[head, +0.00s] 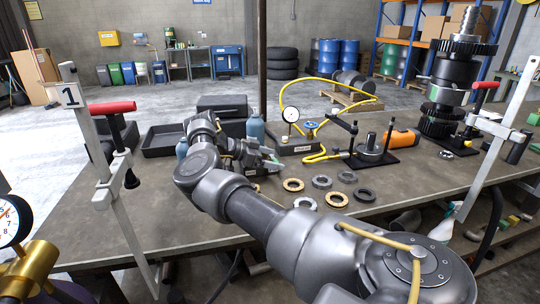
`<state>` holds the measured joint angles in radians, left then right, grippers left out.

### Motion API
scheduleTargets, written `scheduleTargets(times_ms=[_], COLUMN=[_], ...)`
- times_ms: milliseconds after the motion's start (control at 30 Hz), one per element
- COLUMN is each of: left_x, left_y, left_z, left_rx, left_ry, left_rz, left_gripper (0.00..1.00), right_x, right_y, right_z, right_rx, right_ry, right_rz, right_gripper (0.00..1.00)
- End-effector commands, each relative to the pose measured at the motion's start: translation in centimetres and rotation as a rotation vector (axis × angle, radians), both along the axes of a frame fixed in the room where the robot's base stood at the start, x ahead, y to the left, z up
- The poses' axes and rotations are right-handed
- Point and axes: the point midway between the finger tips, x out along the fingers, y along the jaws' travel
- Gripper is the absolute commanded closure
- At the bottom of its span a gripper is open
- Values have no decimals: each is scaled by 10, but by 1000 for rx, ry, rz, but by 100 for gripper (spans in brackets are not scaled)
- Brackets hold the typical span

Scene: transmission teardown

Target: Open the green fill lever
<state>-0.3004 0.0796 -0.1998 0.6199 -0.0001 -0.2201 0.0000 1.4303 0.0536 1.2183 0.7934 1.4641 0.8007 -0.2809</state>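My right arm reaches in from the lower right, and its gripper (262,158) is over the middle of the workbench, beside the test block with a gauge. A small green piece (273,164), possibly the green fill lever, shows at the gripper's tip; I cannot tell whether they touch. The fingers are too small and overlapped to tell open from shut. The test block (294,145) carries a round white dial gauge (290,115) and a blue valve knob (310,126). My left gripper is not in view.
Several rings (293,184) lie on the bench (120,215) before the gripper. A blue bottle (255,131) and black tray (168,141) stand behind my arm. A yellow hose (315,82) loops above the block. Clamps with red handles (112,107) rise at the bench sides.

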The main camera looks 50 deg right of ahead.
Motion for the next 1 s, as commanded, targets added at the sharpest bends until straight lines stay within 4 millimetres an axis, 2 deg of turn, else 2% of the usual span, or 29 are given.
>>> scheduleTargets(times_ms=[533, 767, 1000], left_x=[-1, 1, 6], left_y=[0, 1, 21], left_z=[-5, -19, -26], left_rx=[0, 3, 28], left_ry=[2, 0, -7], left_rz=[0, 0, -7], left_gripper=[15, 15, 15], right_x=[7, 25, 45], right_y=[6, 30, 56], right_z=[4, 13, 28], right_rx=[-2, 2, 0], right_ry=[-7, -9, -9], right_rz=[6, 7, 12], right_gripper=[11, 11, 11])
